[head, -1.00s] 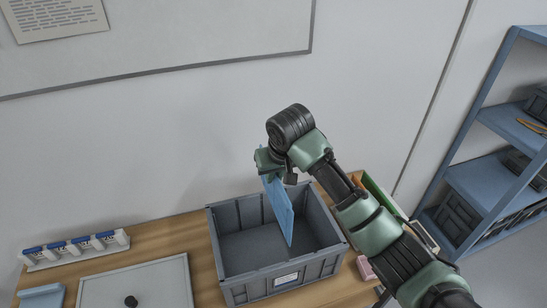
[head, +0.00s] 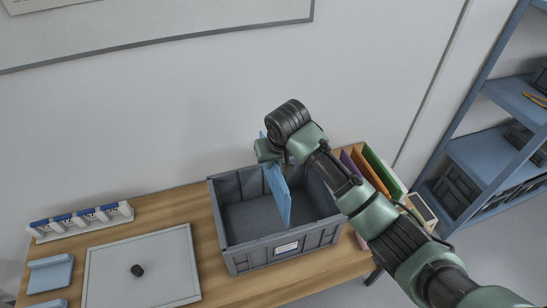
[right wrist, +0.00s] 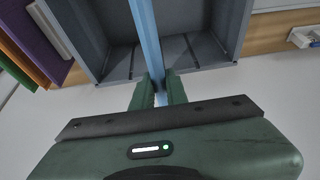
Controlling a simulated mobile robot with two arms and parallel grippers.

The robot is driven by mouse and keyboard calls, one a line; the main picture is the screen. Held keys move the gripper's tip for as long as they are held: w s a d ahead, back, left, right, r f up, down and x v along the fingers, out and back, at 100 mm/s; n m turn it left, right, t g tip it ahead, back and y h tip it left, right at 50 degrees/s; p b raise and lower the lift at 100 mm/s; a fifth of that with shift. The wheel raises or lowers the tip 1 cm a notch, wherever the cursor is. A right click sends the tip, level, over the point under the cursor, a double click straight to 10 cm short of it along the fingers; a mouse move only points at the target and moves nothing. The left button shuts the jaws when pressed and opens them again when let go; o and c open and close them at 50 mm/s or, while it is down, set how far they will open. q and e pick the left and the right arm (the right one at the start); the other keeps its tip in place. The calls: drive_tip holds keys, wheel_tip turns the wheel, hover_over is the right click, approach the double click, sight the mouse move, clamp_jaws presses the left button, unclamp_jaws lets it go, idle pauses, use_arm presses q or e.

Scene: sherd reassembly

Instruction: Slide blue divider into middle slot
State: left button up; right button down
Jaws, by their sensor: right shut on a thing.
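The blue divider (head: 279,197) is a thin flat panel. It stands nearly upright in the grey crate (head: 236,262), its upper part above the rim and its lower part inside. My right gripper (head: 270,153) is shut on the divider's edge near the crate's back wall. In the right wrist view the divider (right wrist: 148,38) runs edge-on from between the fingers (right wrist: 158,92) across the crate (right wrist: 205,22). Dark slot lines show on the crate wall on both sides of it. I cannot tell whether its edge sits in the middle slot. My left gripper is not in view.
Upright coloured folders (head: 372,172) stand right of the crate, behind my right arm. A grey tray lid with a black knob (head: 180,280) lies to the left. A white rack with blue-topped items (head: 80,222) stands at the back left. The wall is close behind.

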sight(273, 185)
idle(0.4)
drive_tip(key=shift+f, duration=0.55)
drive_tip(key=shift+f+b, duration=0.4)
drive_tip(key=shift+f, duration=0.3)
drive_tip(key=shift+f+b, duration=1.65)
drive_tip(key=shift+f, duration=2.4)
drive_tip(key=shift+f, duration=0.1)
